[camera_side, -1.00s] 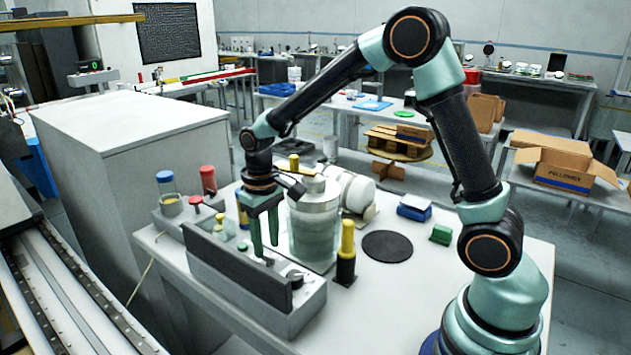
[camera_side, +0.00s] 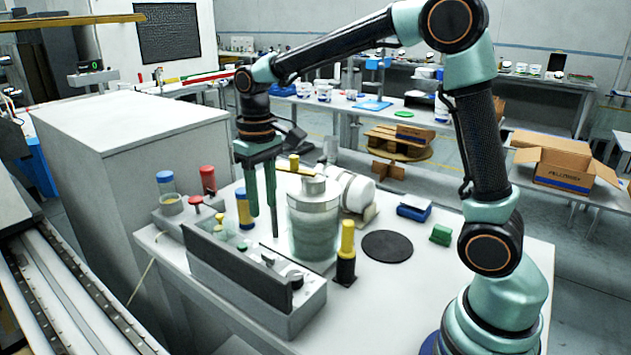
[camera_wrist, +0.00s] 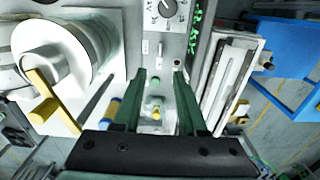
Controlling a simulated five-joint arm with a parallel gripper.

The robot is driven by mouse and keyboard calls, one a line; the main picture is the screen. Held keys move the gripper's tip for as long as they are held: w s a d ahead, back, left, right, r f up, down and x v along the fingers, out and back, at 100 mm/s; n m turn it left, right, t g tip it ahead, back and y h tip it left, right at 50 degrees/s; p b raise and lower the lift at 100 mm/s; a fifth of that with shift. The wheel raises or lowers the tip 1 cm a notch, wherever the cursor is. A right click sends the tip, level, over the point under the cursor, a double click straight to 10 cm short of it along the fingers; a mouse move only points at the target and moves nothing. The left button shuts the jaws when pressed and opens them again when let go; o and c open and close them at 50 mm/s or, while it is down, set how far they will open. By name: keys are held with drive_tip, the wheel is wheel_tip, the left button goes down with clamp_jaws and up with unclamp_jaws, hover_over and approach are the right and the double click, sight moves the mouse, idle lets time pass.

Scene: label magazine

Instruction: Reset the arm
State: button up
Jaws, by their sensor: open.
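My gripper (camera_side: 264,225) points straight down with its two green fingers apart and nothing between them. In the side view it hangs above the grey label magazine (camera_side: 305,308), just left of the glass jar with a metal lid (camera_side: 313,222). In the wrist view the open fingers (camera_wrist: 160,75) frame a grey panel (camera_wrist: 153,50) with a dial, a switch and small green and yellow parts. The jar's lid (camera_wrist: 45,62) shows at the left of that view.
A yellow-and-black cylinder (camera_side: 346,255) stands right of the jar. A round black pad (camera_side: 387,246), a blue block (camera_side: 413,212) and a green block (camera_side: 440,234) lie further right. Red-capped (camera_side: 208,180) and blue-capped (camera_side: 166,182) containers stand left.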

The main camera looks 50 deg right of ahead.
drive_tip(key=s+d+r+t, duration=0.1)
drive_tip(key=s+r+t, duration=0.1)
drive_tip(key=s, duration=0.4)
drive_tip(key=s+d+r+t, duration=0.1)
drive_tip(key=s+r+t, duration=0.1)
drive_tip(key=s, duration=0.5)
drive_tip(key=shift+d+r+t, duration=0.2)
drive_tip(key=shift+d+t, duration=0.05)
drive_tip(key=shift+t, duration=0.55)
drive_tip(key=shift+s, duration=0.1)
